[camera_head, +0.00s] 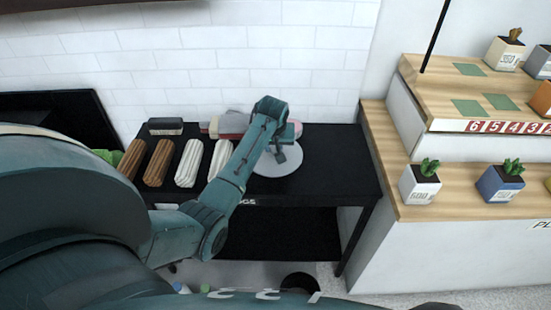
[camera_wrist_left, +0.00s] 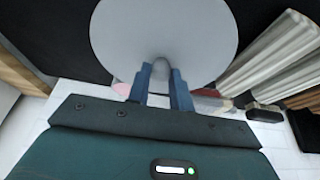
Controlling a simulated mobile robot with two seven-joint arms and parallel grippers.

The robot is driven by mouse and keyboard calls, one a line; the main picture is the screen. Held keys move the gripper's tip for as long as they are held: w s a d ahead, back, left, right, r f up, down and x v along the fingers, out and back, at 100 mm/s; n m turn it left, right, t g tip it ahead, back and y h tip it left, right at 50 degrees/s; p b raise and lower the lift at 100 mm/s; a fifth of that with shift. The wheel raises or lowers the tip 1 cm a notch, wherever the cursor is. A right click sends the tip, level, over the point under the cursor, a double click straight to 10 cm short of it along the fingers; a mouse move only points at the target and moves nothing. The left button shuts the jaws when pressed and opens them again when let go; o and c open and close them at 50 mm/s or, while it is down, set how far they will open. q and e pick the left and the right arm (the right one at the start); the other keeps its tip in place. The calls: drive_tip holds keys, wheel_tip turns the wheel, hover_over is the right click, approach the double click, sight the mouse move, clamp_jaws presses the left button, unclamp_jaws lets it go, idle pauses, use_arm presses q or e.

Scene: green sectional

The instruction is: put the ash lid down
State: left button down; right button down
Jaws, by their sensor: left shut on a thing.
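The ash lid (camera_head: 283,164) is a flat, round, light grey disc over the right part of the black table in the head view. It fills the top middle of the left wrist view (camera_wrist_left: 165,28). My left gripper (camera_head: 278,152) is at the lid's middle; its two blue fingers (camera_wrist_left: 161,88) are shut on a small grey knob on the lid. I cannot tell whether the lid touches the tabletop. Anything beneath it is hidden. My right gripper is not in view.
Brown and white ridged bundles (camera_head: 188,163) lie left of the lid on the black table (camera_head: 335,172). A dark block (camera_head: 165,126) and pink-and-grey things (camera_head: 234,122) stand behind. The tabletop right of the lid is bare. A wooden shelf with potted cacti (camera_head: 421,185) adjoins on the right.

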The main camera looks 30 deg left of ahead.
sight(274, 159)
use_arm(q)
drive_tip(key=shift+f, duration=2.65)
drive_tip(key=shift+b, duration=0.3)
drive_tip(key=shift+f, duration=0.2)
drive_tip(key=c, duration=1.3)
unclamp_jaws()
drive_tip(key=shift+o, duration=0.2)
